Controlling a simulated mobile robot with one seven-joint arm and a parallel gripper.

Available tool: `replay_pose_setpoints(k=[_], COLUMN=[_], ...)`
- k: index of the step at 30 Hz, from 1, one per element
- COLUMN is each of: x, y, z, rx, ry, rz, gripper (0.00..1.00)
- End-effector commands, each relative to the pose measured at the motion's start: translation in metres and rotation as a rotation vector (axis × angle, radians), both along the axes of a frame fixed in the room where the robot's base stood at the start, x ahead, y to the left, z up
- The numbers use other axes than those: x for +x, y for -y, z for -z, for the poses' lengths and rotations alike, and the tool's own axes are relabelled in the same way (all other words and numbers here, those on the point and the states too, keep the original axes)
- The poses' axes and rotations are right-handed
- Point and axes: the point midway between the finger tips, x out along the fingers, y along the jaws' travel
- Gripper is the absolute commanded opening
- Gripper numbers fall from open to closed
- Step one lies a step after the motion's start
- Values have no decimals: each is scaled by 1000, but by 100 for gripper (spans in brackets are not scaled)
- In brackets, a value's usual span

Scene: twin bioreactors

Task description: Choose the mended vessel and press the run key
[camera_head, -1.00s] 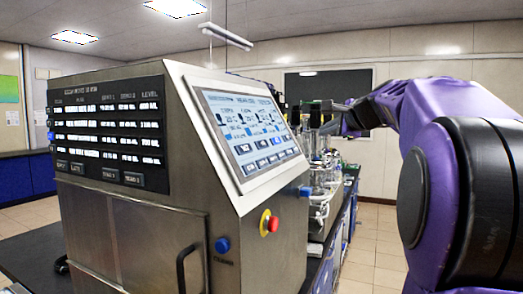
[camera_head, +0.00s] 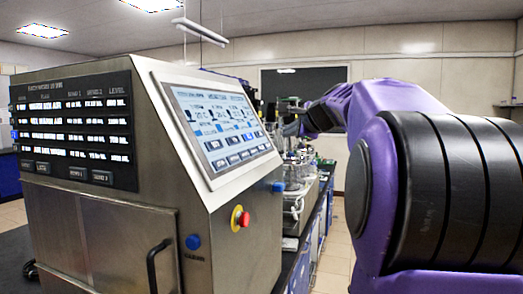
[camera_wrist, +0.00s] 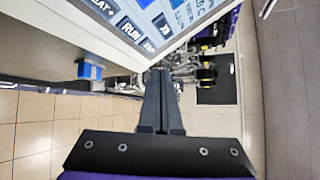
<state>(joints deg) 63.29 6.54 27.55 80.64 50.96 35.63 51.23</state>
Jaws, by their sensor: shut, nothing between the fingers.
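The control cabinet's tilted touchscreen (camera_head: 222,120) shows rows of readings and blue keys in the head view. In the head view my gripper is hard to make out. Glass vessels (camera_head: 297,168) stand behind the cabinet, partly hidden; I cannot tell which is mended.
A black board (camera_head: 72,130) with a text table is on the cabinet's front. A red stop button (camera_head: 243,219) on yellow and blue knobs (camera_head: 193,242) stick out from the cabinet. A door handle (camera_head: 152,268) juts out below. Floor is open beyond the bench.

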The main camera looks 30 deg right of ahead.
Motion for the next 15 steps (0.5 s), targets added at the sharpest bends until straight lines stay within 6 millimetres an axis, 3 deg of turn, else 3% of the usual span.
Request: replay_pose_setpoints(k=[7,15], x=[23,35], y=[-21,-31], z=[18,27], rx=[1,-1], ry=[-2,-1], rz=[-4,-2], gripper=[0,0])
